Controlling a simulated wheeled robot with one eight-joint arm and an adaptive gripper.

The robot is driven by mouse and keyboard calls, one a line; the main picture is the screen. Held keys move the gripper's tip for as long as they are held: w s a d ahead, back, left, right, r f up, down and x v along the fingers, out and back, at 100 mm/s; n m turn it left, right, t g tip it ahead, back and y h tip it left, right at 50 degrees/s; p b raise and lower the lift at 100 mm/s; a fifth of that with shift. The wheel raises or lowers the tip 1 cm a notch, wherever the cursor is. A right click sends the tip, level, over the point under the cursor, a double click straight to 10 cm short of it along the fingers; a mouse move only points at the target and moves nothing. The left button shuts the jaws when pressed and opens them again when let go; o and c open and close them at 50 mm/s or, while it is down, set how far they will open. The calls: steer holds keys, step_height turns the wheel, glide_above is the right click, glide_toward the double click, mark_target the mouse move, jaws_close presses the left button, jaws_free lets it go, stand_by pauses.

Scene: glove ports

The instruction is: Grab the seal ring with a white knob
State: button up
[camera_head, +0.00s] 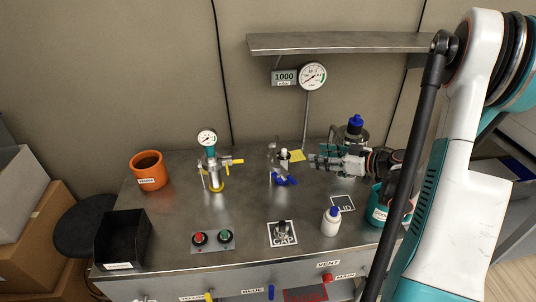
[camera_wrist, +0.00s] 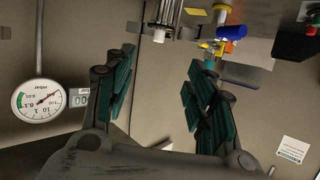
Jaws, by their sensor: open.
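A small white knob (camera_head: 284,152) shows on a dark fitting in the middle of the steel bench, left of my gripper. The seal ring itself is too small to make out. A blue-handled metal fitting (camera_head: 281,180) stands close by. My gripper (camera_head: 314,161) reaches in from the right, low over the bench, and points left towards the knob. In the wrist view my gripper (camera_wrist: 163,62) has its two fingers wide apart with nothing between them. A small white piece (camera_wrist: 158,36) on a metal cylinder (camera_wrist: 166,12) lies beyond the gap.
A yellow-handled gauge fitting (camera_head: 215,178) stands to the left, beyond it an orange pot (camera_head: 148,170) and black bin (camera_head: 122,240). A white bottle (camera_head: 331,222) and the CAP mat (camera_head: 282,243) are in front. A blue-capped vessel (camera_head: 355,128) stands behind my gripper. A shelf (camera_head: 340,42) hangs above.

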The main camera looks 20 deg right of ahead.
steer(key=b, duration=0.2)
glide_toward(285, 150)
steer(key=w+f, duration=0.1)
steer(key=shift+a+r+b+x, duration=0.15)
steer(key=shift+b+x, duration=0.6)
steer(key=shift+x, duration=1)
steer(key=shift+a+r+b+x, duration=0.1)
steer(key=shift+b+x, duration=0.6)
steer(key=shift+x, duration=1.05)
steer(key=shift+r, duration=0.1)
steer(key=shift+c, duration=0.5)
steer(key=c, duration=0.9)
